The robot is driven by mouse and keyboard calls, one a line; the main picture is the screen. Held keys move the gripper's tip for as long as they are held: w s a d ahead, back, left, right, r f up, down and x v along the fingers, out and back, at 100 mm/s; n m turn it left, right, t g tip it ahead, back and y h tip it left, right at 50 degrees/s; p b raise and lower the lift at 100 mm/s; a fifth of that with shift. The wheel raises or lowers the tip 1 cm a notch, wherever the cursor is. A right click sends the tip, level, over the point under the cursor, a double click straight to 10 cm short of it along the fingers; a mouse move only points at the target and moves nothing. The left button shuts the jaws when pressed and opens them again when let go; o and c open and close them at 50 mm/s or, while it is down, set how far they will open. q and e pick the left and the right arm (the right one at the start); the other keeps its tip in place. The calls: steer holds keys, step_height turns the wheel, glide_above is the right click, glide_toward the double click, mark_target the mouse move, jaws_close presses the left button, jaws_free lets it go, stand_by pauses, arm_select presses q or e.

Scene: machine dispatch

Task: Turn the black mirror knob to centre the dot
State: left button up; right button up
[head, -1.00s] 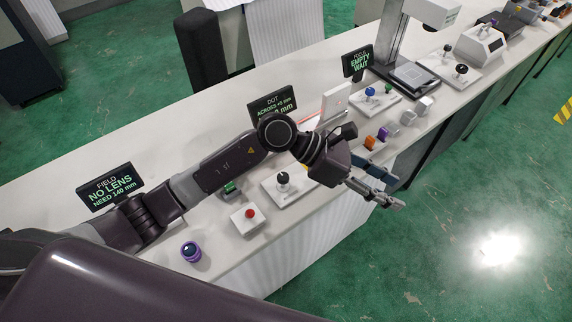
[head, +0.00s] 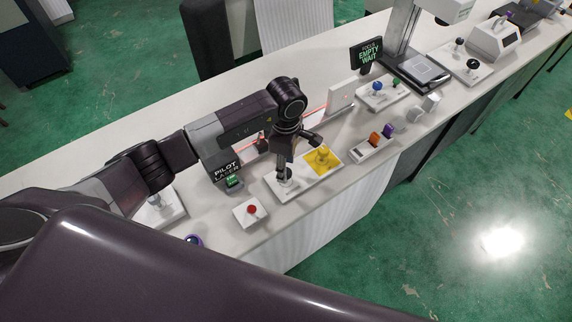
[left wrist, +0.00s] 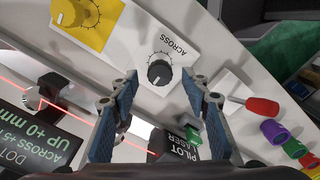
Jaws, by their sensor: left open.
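The black mirror knob (left wrist: 159,72) stands on a white plate (left wrist: 187,38) marked ACROSS, with a ring of tick marks around it. In the left wrist view it lies between and beyond the fingertips of my left gripper (left wrist: 160,83), which is open and empty. In the head view my left gripper (head: 285,165) points down over the knob and partly hides it. I cannot tell whether the fingers touch it. The dot display (left wrist: 40,140) reads ACROSS and UP +0 mm, partly cut off. My right gripper is out of view.
A yellow knob (head: 323,155) stands beside the black one. A red laser beam crosses behind toward a white screen (head: 341,97). Several coloured parts sit to the right.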

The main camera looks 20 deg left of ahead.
arm_select(q)
steer(key=shift+f, duration=0.85)
steer(key=c, duration=1.2)
steer(key=shift+o, duration=0.2)
steer(key=n+b, duration=0.3)
steer(key=n, duration=0.1)
steer(key=shift+f, duration=0.15)
steer(key=n+b, duration=0.2)
steer(key=n, duration=0.1)
steer(key=shift+n+b, duration=0.6)
steer(key=shift+n, duration=0.7)
steer(key=shift+r, duration=0.2)
